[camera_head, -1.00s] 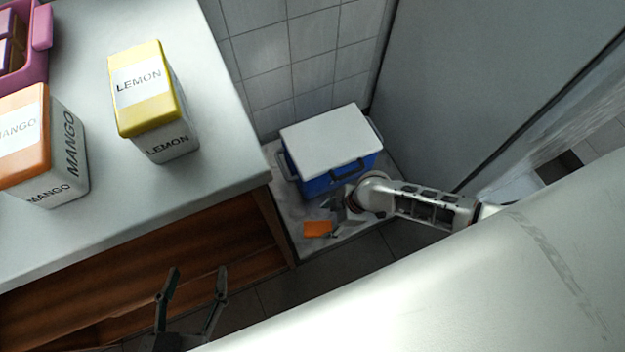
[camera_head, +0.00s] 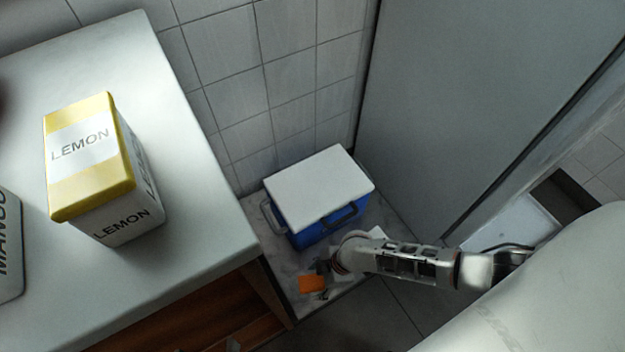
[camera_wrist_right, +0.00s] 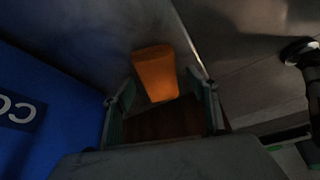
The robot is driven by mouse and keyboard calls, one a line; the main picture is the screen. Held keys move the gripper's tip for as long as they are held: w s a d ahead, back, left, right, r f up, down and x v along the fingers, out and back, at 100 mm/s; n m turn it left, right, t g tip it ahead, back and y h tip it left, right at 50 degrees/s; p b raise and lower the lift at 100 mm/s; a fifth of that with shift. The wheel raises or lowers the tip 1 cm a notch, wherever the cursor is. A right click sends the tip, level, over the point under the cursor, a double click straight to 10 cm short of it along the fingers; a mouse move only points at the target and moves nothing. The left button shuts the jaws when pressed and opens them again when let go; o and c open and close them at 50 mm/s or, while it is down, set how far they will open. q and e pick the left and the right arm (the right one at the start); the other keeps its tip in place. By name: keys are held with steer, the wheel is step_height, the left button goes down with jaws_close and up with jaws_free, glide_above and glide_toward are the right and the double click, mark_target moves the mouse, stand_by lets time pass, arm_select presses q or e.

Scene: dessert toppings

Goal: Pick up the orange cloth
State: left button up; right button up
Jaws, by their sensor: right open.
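The orange cloth (camera_head: 312,284) lies on the pale low surface in front of the blue cooler. My right gripper (camera_head: 322,272) is low down, right beside the cloth, and partly hidden by its own wrist. In the right wrist view the cloth (camera_wrist_right: 154,70) lies just ahead of and between the fingertips of the open right gripper (camera_wrist_right: 160,88). A dark brown patch shows nearer, between the fingers; I cannot tell what it is.
The blue cooler (camera_head: 300,237) with a white lid stands close behind the right gripper; its blue side (camera_wrist_right: 45,110) fills the left of the wrist view. A counter (camera_head: 200,190) with a lemon box (camera_head: 95,160) is at left. A grey panel (camera_head: 450,100) rises at right.

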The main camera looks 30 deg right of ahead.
steer(key=shift+f, duration=0.15)
stand_by(0.6)
steer(key=shift+w, duration=0.1)
steer(key=c, duration=1.2)
steer(key=shift+c, duration=0.2)
